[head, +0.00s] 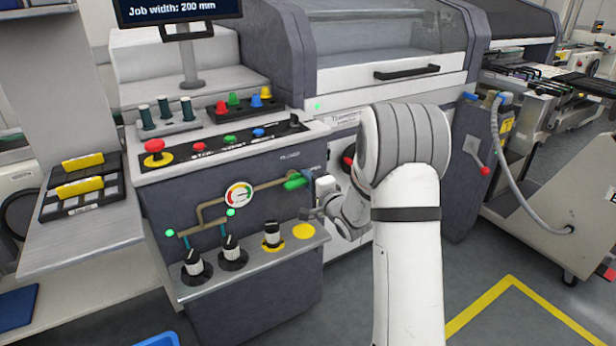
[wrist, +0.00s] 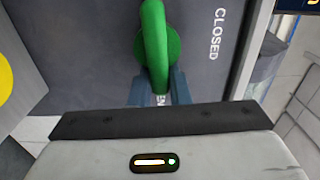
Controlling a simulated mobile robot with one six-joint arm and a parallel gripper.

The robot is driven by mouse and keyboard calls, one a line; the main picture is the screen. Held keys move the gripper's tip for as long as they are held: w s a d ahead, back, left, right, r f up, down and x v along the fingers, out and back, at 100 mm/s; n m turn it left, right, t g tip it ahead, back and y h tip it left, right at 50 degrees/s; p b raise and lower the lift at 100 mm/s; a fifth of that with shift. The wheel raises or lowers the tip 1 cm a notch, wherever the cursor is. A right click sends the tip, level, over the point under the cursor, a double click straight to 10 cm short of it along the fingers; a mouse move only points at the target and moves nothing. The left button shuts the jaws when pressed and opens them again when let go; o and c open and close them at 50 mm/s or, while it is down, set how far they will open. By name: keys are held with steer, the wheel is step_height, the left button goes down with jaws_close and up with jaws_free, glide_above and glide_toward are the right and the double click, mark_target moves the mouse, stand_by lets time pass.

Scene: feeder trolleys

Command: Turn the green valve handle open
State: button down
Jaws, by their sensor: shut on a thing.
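The green valve handle (head: 295,181) is on the front panel of the grey machine, at the right end of a brass pipe. In the wrist view the handle (wrist: 157,45) is a rounded green lever running up the picture. My gripper (head: 309,178) is at the handle from the right. In the wrist view the two blue-grey fingers of my gripper (wrist: 158,88) are shut on the lower part of the handle, one on each side. The word CLOSED (wrist: 217,35) stands right of the handle. Another label between the fingers is mostly hidden; only its end, "EN", shows.
A round gauge (head: 239,195) sits on the pipe left of the handle. Below is a ledge (head: 215,287) with several knobs and a yellow disc (head: 303,231). A red emergency button (head: 155,146) is on the sloped console above.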

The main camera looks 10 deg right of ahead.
steer(key=shift+s+a+f+m, duration=0.15)
steer(key=shift+a+f+m, duration=0.15)
steer(key=shift+a+f, duration=0.1)
steer(key=c, duration=1.4)
jaws_free()
steer(key=shift+r, duration=0.1)
steer(key=shift+c, duration=0.2)
steer(key=shift+o, duration=0.4)
steer(key=shift+d+r, duration=0.1)
steer(key=shift+r, duration=0.05)
steer(key=p+v, duration=0.1)
steer(key=v, duration=0.6)
steer(key=shift+s, duration=0.3)
steer(key=shift+d, duration=0.1)
